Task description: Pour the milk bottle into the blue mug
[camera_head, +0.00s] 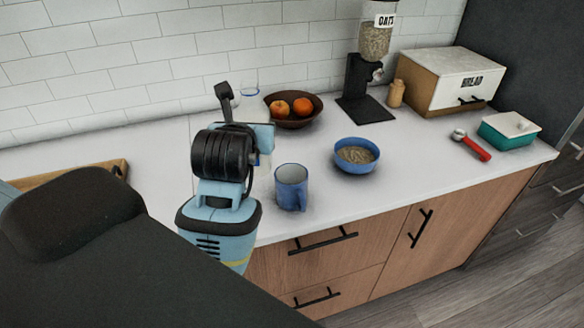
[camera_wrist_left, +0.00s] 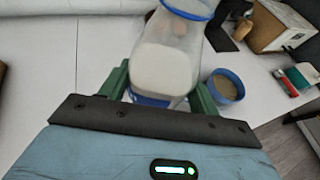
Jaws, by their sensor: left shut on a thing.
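My left gripper (camera_wrist_left: 160,88) is shut on the milk bottle, with one green finger on each side of it. The clear bottle (camera_wrist_left: 168,66) has white milk in its lower part and a blue rim at the top of the left wrist view. In the head view my own arm mostly hides the bottle. The blue mug (camera_head: 291,188) stands upright on the counter just right of my left wrist, its handle toward the front. Any gap between bottle and mug is hard to judge. My right gripper is not in view.
A blue bowl of grain (camera_head: 356,156) stands right of the mug. A brown fruit bowl (camera_head: 292,119), an oats dispenser (camera_head: 368,75) and a bread box (camera_head: 450,80) stand behind. A red-handled utensil (camera_head: 472,146) and teal dish (camera_head: 508,131) lie far right. The counter (camera_head: 330,200) ends close before the mug.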

